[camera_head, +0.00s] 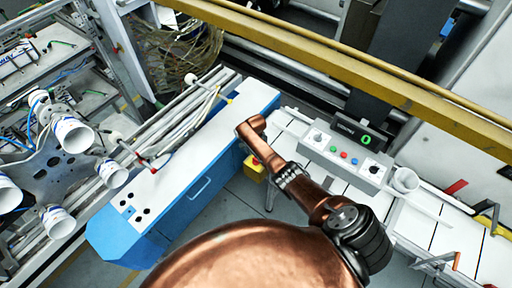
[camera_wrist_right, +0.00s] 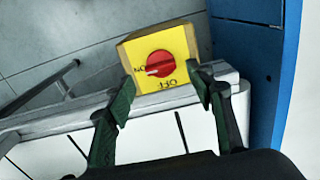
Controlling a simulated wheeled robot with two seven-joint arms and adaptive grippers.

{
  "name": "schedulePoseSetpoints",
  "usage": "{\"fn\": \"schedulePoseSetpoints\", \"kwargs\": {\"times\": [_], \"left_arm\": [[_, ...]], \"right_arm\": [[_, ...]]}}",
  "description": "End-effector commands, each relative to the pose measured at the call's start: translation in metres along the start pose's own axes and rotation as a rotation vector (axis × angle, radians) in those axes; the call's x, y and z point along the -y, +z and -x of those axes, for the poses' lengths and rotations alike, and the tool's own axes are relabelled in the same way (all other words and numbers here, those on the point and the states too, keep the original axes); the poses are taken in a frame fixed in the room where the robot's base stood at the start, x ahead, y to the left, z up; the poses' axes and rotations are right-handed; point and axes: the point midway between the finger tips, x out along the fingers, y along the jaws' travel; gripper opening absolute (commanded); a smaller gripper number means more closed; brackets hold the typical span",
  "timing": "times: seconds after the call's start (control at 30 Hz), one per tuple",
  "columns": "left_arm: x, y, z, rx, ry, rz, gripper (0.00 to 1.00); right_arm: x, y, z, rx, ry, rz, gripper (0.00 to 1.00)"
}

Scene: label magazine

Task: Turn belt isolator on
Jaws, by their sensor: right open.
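The belt isolator (camera_wrist_right: 183,44) is a yellow box with a round red knob (camera_wrist_right: 159,63). In the right wrist view its lettering looks upside down: ON is at the knob's left and OFF below it. A pale mark on the knob is at its left side, toward ON. My right gripper (camera_wrist_right: 163,98) is open, its dark fingers apart on either side below the box, with nothing between them. In the head view the isolator (camera_head: 252,173) sits partly behind my copper right arm, and the gripper itself cannot be made out. My left gripper is not in view.
A long blue and white machine (camera_head: 190,170) stands left of the isolator. A conveyor with a grey control panel (camera_head: 345,158) and small buttons is at the right. A yellow rail (camera_head: 340,60) crosses above. A pale bar (camera_wrist_right: 60,118) runs close under the isolator.

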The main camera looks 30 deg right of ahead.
Motion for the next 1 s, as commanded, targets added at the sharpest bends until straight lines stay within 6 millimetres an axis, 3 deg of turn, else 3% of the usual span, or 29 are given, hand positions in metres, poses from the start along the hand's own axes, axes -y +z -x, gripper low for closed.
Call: {"fn": "schedulePoseSetpoints", "kwargs": {"times": [0.3,0.5,1.0], "left_arm": [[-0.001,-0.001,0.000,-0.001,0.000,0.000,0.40],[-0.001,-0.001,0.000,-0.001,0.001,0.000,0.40],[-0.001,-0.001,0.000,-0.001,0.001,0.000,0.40]], "right_arm": [[0.001,0.000,0.058,-0.001,-0.003,0.000,0.49],[0.001,0.000,0.081,-0.001,-0.001,0.001,0.49],[0.000,0.000,0.087,0.000,0.000,0.000,0.49]]}}
